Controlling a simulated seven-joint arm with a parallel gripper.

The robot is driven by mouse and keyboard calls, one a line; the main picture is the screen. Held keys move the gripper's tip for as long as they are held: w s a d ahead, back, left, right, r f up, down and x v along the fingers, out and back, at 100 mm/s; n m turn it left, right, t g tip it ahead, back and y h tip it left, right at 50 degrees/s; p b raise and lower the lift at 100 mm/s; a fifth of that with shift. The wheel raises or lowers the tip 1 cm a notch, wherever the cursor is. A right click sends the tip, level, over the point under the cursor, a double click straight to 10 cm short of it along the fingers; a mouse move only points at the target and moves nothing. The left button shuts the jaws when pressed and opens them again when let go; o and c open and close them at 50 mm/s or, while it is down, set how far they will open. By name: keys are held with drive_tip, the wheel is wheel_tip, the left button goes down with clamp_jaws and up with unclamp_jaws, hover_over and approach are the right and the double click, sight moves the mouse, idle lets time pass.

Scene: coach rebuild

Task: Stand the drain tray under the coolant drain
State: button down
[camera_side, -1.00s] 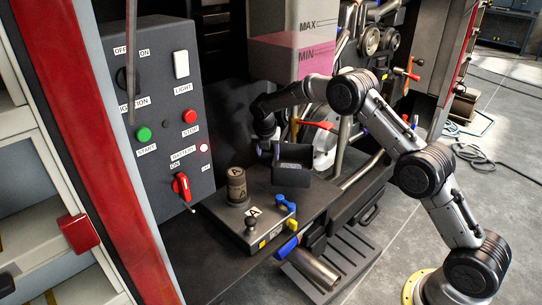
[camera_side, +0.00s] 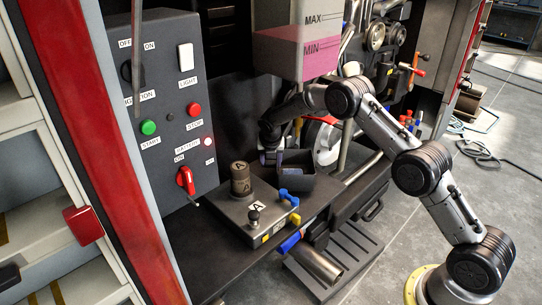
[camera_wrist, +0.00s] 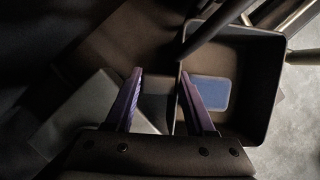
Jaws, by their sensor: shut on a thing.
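The drain tray (camera_side: 308,183) is a black open box. In the side view it is beside the battery block, low over the dark ledge; I cannot tell if it touches the ledge. My gripper (camera_side: 272,158) is at its left side, shut on it. In the wrist view my two purple fingers (camera_wrist: 160,74) straddle the left part of the tray (camera_wrist: 262,85), the right finger inside its wall. A blue-grey patch shows on the tray floor. A dark pipe (camera_wrist: 215,30) crosses over the tray's upper corner. I cannot make out the coolant drain's mouth.
The coolant tank (camera_side: 300,50) with pink fluid hangs above my wrist. The block marked A (camera_side: 255,212), with a round post and blue and yellow parts, is close on the tray's left. A switch panel (camera_side: 165,100) stands at left. A slanted pipe (camera_side: 362,170) lies at right.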

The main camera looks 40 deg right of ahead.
drive_tip(key=shift+f, duration=0.4)
drive_tip(key=shift+f, duration=0.55)
drive_tip(key=shift+c, duration=0.8)
unclamp_jaws()
drive_tip(key=shift+f, duration=0.1)
drive_tip(key=v, duration=1.4)
drive_tip(key=s+a+r+m+y, duration=0.15)
drive_tip(key=s+r+m, duration=0.3)
drive_tip(key=s, duration=0.45)
drive_tip(key=s+a+r+m, duration=0.3)
drive_tip(key=s+r+m, duration=0.15)
drive_tip(key=s, duration=0.45)
drive_tip(key=s+a+r+m+y, duration=0.15)
drive_tip(key=s+r+m, duration=0.3)
drive_tip(key=s, duration=0.45)
drive_tip(key=s+a+r+m+t, duration=0.1)
drive_tip(key=s+m+t, duration=0.1)
drive_tip(key=s+m, duration=1.1)
drive_tip(key=s, duration=0.2)
drive_tip(key=shift+s+a+r, duration=0.2)
drive_tip(key=shift+s+a, duration=0.15)
drive_tip(key=shift+a, duration=0.05)
